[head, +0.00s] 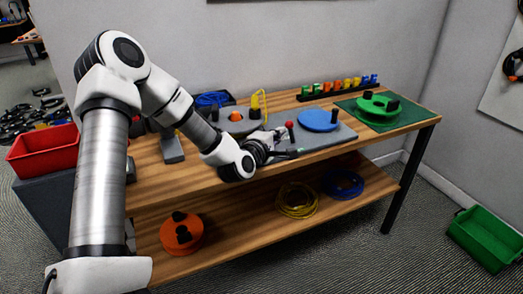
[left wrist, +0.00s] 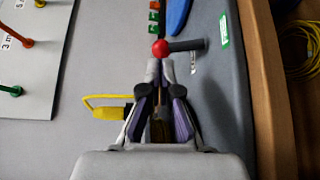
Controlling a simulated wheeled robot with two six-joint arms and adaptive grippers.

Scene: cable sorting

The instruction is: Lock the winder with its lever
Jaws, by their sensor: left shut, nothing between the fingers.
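The winder stands on a grey base on the wooden workbench. Its blue disc (head: 318,120) shows in the head view, and a blue edge (left wrist: 178,15) shows at the top of the left wrist view. The lever has a red ball knob (head: 289,124), also in the left wrist view (left wrist: 160,47), with a dark bar (left wrist: 187,44) to its right. My left gripper (head: 278,135) is shut and empty, its fingertips (left wrist: 160,66) close together just short of the red knob. I cannot tell whether they touch it. My right gripper is not in view.
A yellow loop (left wrist: 105,105) lies left of my fingers. A grey disc with an orange knob (head: 236,117) is left of the winder. A green reel (head: 378,106) stands on a green mat to the right. Coiled cables (head: 297,199) lie on the lower shelf.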

